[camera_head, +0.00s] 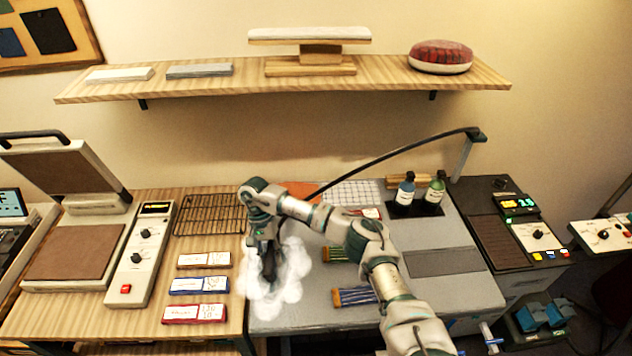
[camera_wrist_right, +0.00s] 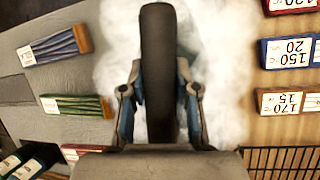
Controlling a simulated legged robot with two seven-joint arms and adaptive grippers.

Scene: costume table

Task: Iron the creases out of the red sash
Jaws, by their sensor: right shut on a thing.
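My right gripper (camera_head: 268,245) points down over the left part of the grey ironing surface (camera_head: 340,300). In the right wrist view its two fingers (camera_wrist_right: 160,95) close on the sides of a thick dark handle (camera_wrist_right: 158,50), apparently the iron's. White steam (camera_head: 290,280) billows around the handle and hides the iron's sole and what lies beneath it. No red sash can be made out with certainty. A flat orange-red patch (camera_head: 303,189) shows behind my right arm at the back of the surface; I cannot tell what it is. My left gripper is not in view.
Left of the steam lie several labelled cards, the nearest red (camera_head: 194,313), and a black wire rack (camera_head: 210,214). A heat press (camera_head: 75,250) stands farther left. Right of it are bundles with blue (camera_head: 355,296) and green strips. Two bottles (camera_head: 405,188) stand at the back. A cable arches overhead.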

